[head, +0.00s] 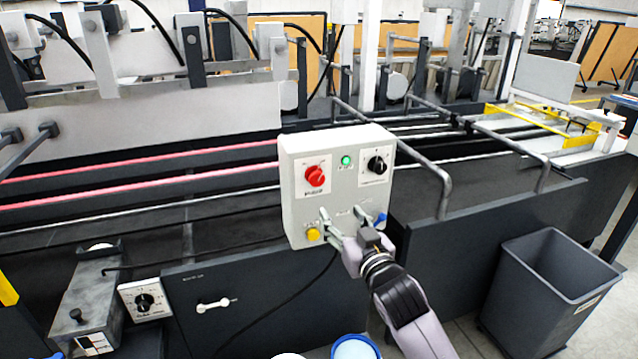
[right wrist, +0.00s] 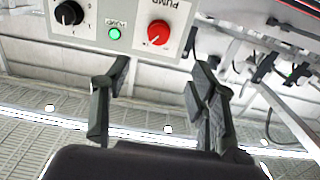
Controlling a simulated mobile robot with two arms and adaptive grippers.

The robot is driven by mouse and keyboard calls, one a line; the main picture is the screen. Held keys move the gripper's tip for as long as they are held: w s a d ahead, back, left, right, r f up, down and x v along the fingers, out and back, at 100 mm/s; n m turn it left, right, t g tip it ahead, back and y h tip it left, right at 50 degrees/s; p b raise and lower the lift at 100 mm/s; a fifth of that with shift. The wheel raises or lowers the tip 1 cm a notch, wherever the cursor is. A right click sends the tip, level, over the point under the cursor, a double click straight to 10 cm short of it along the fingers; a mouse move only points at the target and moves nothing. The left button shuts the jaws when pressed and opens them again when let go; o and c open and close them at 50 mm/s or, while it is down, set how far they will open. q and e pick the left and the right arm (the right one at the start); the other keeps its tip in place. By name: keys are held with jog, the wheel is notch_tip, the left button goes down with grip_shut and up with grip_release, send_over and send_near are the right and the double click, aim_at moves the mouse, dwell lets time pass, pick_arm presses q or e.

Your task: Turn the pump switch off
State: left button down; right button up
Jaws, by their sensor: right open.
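The pump switch is a red rotary knob (head: 315,176) on a white plate, upper left on the front of a pale grey control box (head: 293,205). In the right wrist view the red knob (right wrist: 159,32) sits under upside-down "PUMP" lettering. Its exact setting is too small to read. My right gripper (head: 341,214) is open and empty at the lower part of the box front, below and right of the knob. In the right wrist view the gripper (right wrist: 157,72) has its fingers spread, with the knob beyond the gap between them. My left gripper is not in view.
A lit green lamp (head: 346,161) and a black knob (head: 376,165) share the box front. A yellow button (head: 313,234) and a blue button (head: 379,219) sit low on it. A bent rail (head: 446,190) stands right of the box, and a grey bin (head: 545,290) stands lower right.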

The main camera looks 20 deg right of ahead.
aim_at(318, 181)
jog(key=w+p, duration=0.3)
jog(key=w, duration=1.2)
jog(key=shift+w+a, duration=0.15)
jog(key=shift+c, duration=0.6)
jog(key=shift+f, duration=0.1)
jog(key=c, duration=1)
jog(key=shift+c, duration=0.2)
